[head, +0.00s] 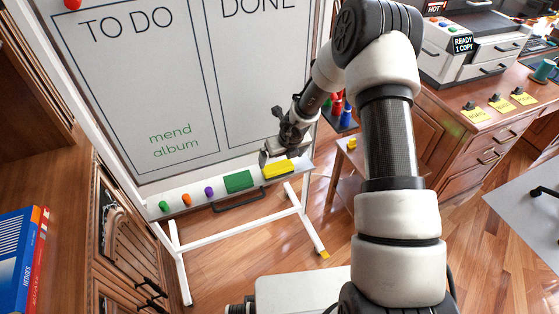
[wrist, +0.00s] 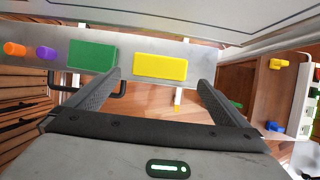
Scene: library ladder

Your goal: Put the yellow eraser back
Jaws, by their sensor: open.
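The yellow eraser (head: 278,169) lies on the whiteboard's tray, at its right part, just right of a green block (head: 238,181). In the wrist view the yellow eraser (wrist: 159,67) lies beyond and between my two open fingers, with the green block (wrist: 92,55) to its left. My gripper (head: 268,153) is at the tray in the head view, close to the yellow eraser. In the wrist view my gripper (wrist: 160,82) is open and nothing is between its fingers. The tray (wrist: 199,55) is a pale ledge below the board.
A wooden stand with coloured bottles (head: 337,107) is right of the board. A wooden cabinet with a printer (head: 470,45) stands farther right.

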